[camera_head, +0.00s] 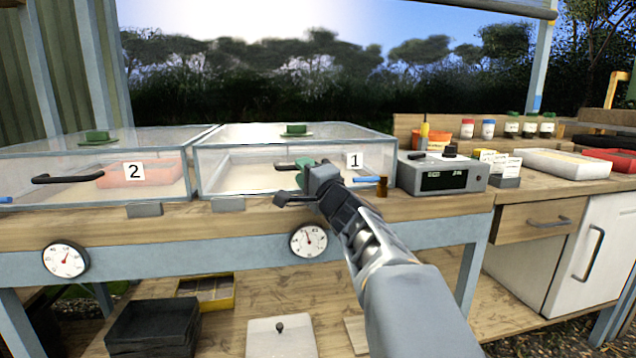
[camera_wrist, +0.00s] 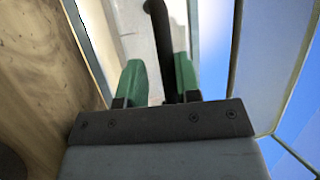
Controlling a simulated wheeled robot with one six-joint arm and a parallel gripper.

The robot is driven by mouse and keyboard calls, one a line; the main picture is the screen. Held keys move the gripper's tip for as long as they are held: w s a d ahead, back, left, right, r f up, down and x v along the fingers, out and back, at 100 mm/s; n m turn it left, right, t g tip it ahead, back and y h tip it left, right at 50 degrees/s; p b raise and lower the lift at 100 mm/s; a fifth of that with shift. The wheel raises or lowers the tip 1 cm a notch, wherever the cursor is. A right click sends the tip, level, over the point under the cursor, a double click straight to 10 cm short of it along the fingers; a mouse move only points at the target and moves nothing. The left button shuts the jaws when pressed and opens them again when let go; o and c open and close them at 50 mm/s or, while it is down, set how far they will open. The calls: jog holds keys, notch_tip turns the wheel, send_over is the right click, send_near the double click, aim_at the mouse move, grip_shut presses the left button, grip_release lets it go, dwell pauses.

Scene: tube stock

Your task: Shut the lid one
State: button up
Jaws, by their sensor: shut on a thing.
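Case one, a clear-walled box with a pale metal frame, stands on the wooden bench and bears a plate marked 1 (camera_head: 355,160). Its clear lid (camera_head: 250,138) looks flat on top in the head view; I cannot tell whether a small gap is left at its edge. My gripper (camera_head: 303,174) is at the front pane, shut on the black handle (camera_head: 283,166), whose middle it hides. In the wrist view the green fingertips (camera_wrist: 160,80) stand on both sides of the dark handle bar (camera_wrist: 157,30).
Case two (camera_head: 90,160) stands directly left, with its own black handle (camera_head: 68,179). A brown bottle (camera_head: 382,187) and a grey instrument (camera_head: 441,173) stand close on the right. Dial gauges (camera_head: 308,241) hang on the bench front. A black crate (camera_head: 153,328) sits on the lower shelf.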

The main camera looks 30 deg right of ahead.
jog(key=p+v, duration=0.1)
jog(key=v, duration=1.2)
jog(key=shift+s+p, duration=0.25)
jog(key=shift+p, duration=0.15)
